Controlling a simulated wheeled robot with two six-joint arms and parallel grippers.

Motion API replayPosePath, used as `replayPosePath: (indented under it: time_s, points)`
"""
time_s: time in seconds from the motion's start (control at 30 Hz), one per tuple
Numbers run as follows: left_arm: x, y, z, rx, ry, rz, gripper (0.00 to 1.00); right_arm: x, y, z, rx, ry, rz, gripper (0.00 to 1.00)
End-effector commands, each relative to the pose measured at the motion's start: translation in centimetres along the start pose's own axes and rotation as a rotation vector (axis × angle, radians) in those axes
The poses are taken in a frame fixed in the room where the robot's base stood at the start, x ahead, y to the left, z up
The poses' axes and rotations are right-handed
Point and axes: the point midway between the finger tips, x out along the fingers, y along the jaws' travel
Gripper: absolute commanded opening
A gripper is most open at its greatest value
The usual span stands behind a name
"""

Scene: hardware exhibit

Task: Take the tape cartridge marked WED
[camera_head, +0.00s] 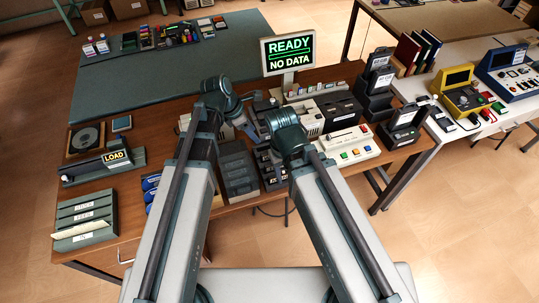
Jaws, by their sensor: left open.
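Several dark cartridge-like blocks with small pale labels (270,166) stand in a rack between my two arms; their lettering is too small to read. I cannot tell which cartridge is marked WED. More black labelled units (380,80) stand at the right end of the wooden table. My left gripper (250,131) is open, small and dark, over the middle of the table, close to the rack's far end. I cannot tell whether it touches anything. My right arm's bent joint hides part of the rack, and I cannot make out my right gripper.
A sign reading READY NO DATA (288,51) stands at the back. A grey unit with a LOAD sign (104,168) and a grey drawer box (86,222) are on the left. Dark grey trays (238,167) sit beside my left arm. A cream button panel (350,148) is on the right.

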Motion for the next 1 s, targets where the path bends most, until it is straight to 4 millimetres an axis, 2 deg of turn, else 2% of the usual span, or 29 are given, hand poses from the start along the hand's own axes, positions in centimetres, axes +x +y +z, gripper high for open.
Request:
replayPosePath:
  time_s: [0.27,0.77,1.0]
  points:
    - [1.2,0.0,-0.1,0.0,0.0,0.0,0.55,1.1,-0.1,-0.1,0.0,0.0,0.0,0.5]
    - [8.3,0.0,-0.3,0.002,0.001,0.0,0.55,7.7,-0.7,-0.5,0.002,0.0,0.0,0.5]
    - [8.7,0.0,-0.1,0.001,0.001,0.001,0.55,8.0,-0.8,-0.5,0.002,0.0,0.0,0.5]
